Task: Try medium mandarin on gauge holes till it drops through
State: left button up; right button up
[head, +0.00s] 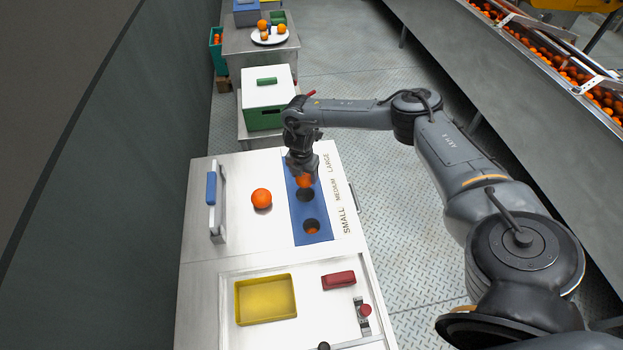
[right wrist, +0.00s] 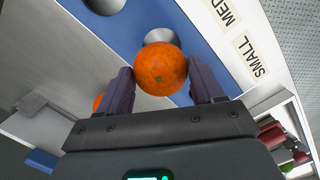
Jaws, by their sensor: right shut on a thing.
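The blue gauge plate (head: 297,214) lies on the white tabletop, with holes beside the labels SMALL, MEDIUM and LARGE. My right gripper (head: 303,176) is shut on an orange mandarin (head: 305,182), held over the plate just behind the middle hole (head: 306,195). In the right wrist view the held mandarin (right wrist: 160,69) sits between the two fingers and partly covers a hole (right wrist: 160,36). The far hole is hidden by the gripper in the head view. Something orange (head: 312,230) shows in the small hole. My left gripper is not in view.
Another mandarin (head: 261,198) rests left of the plate. A yellow tray (head: 265,300), a red block (head: 338,280) and a blue-gripped handle (head: 212,190) are around it. A white-and-green box (head: 266,98) stands behind. The far table holds a plate of fruit (head: 269,38).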

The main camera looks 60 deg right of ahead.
aim_at(304, 175)
dwell(0.3)
jog(key=shift+r+p, duration=0.1)
jog(key=shift+p, duration=0.25)
jog(key=shift+f, duration=0.25)
jog(key=shift+f+b, duration=1.1)
jog(key=shift+f, duration=0.85)
jog(key=shift+r+p, duration=0.5)
jog(key=shift+p, duration=0.05)
jog(key=shift+r, duration=0.15)
jog(key=shift+f, duration=0.45)
